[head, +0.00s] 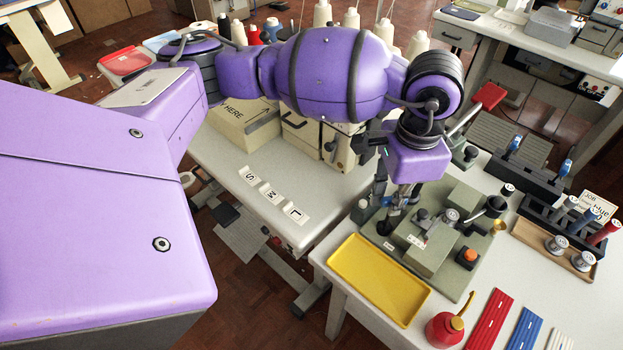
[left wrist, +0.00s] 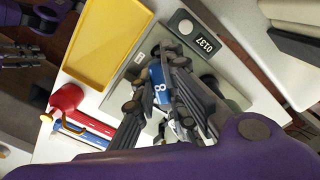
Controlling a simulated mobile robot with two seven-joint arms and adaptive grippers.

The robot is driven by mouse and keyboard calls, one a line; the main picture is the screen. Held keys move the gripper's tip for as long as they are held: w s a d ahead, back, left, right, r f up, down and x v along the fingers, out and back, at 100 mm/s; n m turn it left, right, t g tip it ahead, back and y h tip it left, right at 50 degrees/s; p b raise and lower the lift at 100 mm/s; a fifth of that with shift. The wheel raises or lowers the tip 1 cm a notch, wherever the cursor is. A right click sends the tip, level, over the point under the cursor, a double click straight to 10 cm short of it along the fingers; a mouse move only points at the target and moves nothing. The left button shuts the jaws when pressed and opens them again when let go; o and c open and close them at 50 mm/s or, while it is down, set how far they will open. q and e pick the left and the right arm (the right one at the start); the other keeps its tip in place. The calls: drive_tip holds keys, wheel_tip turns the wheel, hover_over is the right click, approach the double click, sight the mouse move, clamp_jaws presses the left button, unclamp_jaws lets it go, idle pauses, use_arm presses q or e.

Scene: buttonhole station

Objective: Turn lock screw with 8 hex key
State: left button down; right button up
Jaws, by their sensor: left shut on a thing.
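My left gripper (head: 398,206) reaches down over the left part of the grey-green fixture (head: 472,207). In the left wrist view, my left gripper (left wrist: 165,90) is shut on the 8 hex key (left wrist: 158,84), whose blue band with a white 8 shows between the fingers. The key's tip is hidden, so I cannot tell whether it sits in a screw. I cannot pick out the lock screw. Metal and dark parts that look like my right gripper (left wrist: 22,55) show at the left edge of the left wrist view; its jaws are unclear.
A yellow tray (head: 380,278) lies in front of the fixture. A red oil can (head: 444,329) stands near the front edge. A dark rack (head: 525,175) with blue-handled tools and a spool rack (head: 563,219) stand to the right. A counter reading 0137 (left wrist: 195,38) is close to the gripper.

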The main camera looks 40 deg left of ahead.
use_arm(q)
drive_tip(key=shift+r, duration=0.1)
drive_tip(key=shift+m+b, duration=0.3)
drive_tip(key=shift+b, duration=0.05)
drive_tip(key=shift+m+b, duration=1.1)
drive_tip(key=shift+m, duration=0.4)
use_arm(e)
drive_tip(key=shift+s+d+f, duration=0.1)
drive_tip(key=shift+s+f, duration=0.45)
drive_tip(key=shift+f, duration=0.3)
drive_tip(key=shift+s+f, duration=0.55)
drive_tip(key=shift+f, duration=0.25)
use_arm(q)
drive_tip(key=c, duration=1.7)
unclamp_jaws()
wheel_tip(320, 180, up, 12)
drive_tip(key=shift+f, duration=0.1)
use_arm(e)
drive_tip(key=shift+g, duration=0.3)
